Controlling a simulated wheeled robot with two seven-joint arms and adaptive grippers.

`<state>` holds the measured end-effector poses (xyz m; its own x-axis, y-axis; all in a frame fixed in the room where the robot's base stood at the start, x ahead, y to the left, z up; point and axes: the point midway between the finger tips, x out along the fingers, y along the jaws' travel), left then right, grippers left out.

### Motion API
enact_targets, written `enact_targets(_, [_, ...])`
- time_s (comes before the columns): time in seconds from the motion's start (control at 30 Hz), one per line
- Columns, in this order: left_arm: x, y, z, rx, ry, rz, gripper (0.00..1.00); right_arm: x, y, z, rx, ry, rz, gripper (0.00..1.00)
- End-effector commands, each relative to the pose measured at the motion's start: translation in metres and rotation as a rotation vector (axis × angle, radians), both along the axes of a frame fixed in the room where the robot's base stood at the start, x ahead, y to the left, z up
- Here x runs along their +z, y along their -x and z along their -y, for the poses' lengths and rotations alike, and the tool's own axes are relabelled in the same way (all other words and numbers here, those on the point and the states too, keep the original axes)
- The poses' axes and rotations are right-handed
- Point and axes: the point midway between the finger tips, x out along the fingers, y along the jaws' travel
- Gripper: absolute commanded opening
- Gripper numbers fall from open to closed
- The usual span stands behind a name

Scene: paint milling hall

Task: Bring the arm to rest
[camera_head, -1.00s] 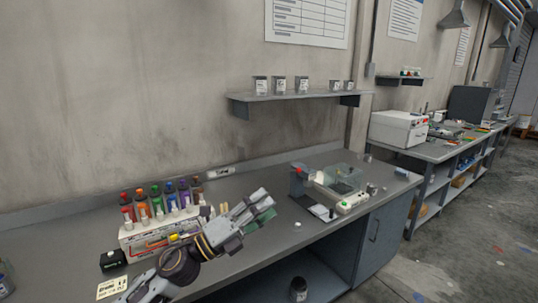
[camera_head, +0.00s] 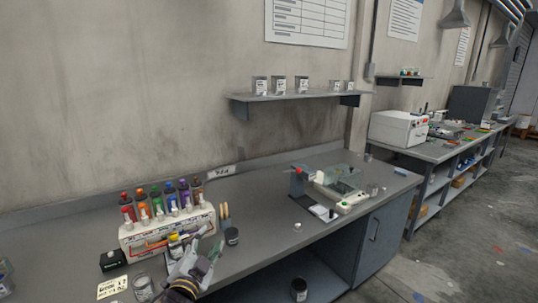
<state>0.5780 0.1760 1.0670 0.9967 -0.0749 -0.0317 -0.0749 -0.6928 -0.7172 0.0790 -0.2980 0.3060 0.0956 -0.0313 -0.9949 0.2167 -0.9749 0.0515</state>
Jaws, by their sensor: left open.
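My left gripper (camera_head: 202,264) is low in the head view, at the front edge of the grey bench (camera_head: 265,249). Its jaws are open, and I see nothing held between them. It is in front of the rack of coloured bottles (camera_head: 165,227). A glass jar (camera_head: 143,287) stands to the left of my arm. My right gripper is not in view.
A balance with a clear cover (camera_head: 345,199) stands on the bench's right part. A black box (camera_head: 112,260) and a yellow card (camera_head: 112,287) lie at the left. A wall shelf (camera_head: 290,97) holds several tins. The bench between rack and balance is mostly clear.

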Motion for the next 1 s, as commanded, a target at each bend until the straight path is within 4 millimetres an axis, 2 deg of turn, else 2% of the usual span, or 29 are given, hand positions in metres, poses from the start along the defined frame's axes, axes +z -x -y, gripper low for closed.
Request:
enact_targets(0.1, [-0.035,0.015,-0.015,0.064,0.08,-0.139,0.47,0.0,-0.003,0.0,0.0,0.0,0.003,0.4])
enact_targets(0.27, [-0.081,0.041,-0.031,0.145,0.177,-0.326,0.47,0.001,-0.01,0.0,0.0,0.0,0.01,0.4])
enact_targets(0.47, [-0.135,0.085,-0.044,0.241,0.286,-0.566,0.47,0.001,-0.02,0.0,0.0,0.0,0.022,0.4])
enact_targets(0.6, [-0.169,0.124,-0.049,0.304,0.353,-0.736,0.47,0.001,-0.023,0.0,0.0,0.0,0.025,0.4])
enact_targets(0.8, [-0.202,0.175,-0.05,0.371,0.426,-0.938,0.47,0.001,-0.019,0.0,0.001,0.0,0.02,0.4])
enact_targets(1.0, [-0.218,0.209,-0.049,0.41,0.464,-1.064,0.47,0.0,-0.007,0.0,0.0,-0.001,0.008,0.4])
